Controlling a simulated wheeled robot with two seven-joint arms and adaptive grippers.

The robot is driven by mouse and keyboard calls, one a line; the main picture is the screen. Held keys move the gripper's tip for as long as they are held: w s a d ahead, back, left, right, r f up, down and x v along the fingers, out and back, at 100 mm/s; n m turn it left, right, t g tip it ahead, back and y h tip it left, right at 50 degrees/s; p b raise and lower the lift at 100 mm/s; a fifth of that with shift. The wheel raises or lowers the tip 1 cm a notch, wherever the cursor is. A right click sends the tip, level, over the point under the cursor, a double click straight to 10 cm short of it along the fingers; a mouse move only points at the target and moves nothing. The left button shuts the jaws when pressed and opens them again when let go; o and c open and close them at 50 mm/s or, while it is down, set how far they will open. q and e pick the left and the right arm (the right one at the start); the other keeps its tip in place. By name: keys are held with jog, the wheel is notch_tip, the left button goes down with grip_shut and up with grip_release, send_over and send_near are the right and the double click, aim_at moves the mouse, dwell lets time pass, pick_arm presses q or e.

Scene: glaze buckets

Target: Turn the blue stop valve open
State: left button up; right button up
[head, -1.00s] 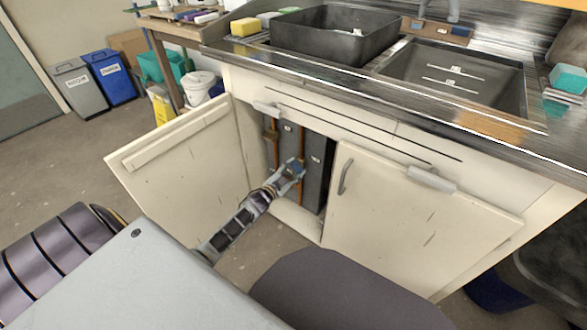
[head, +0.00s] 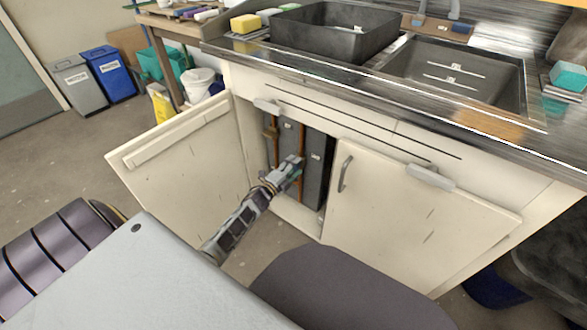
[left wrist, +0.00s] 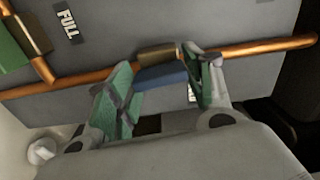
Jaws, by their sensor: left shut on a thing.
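The blue stop valve handle (left wrist: 162,77) shows in the left wrist view as a bar between my left gripper's green-padded fingers. It lies roughly along the copper pipe (left wrist: 265,48), with a brass body (left wrist: 157,55) just behind it. My left gripper (left wrist: 163,85) is shut on the handle. In the head view my left gripper (head: 292,167) reaches into the open sink cabinet at the upright copper pipe (head: 302,185); its fingers hide the handle there. My right gripper is not in view.
The left cabinet door (head: 185,160) stands open; the right door (head: 410,210) is shut. Grey containers (head: 315,165) stand behind the pipes, one labelled FULL in the wrist view. A green part (left wrist: 12,47) sits by another pipe branch. The sink counter (head: 400,88) overhangs the opening.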

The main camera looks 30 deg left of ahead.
pick_arm(q)
jog(key=shift+d+f+m, duration=0.1)
jog(key=shift+m, duration=0.5)
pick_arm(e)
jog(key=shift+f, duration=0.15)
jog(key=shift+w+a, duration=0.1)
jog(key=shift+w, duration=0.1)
pick_arm(q)
jog(key=o, duration=1)
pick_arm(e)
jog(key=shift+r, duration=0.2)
pick_arm(q)
jog(key=shift+s+a, duration=0.15)
jog(key=shift+s, duration=1.85)
jog(key=shift+s+a, duration=0.2)
jog(key=shift+s, duration=1.8)
jog(key=shift+s+a, duration=0.15)
jog(key=shift+s, duration=1.85)
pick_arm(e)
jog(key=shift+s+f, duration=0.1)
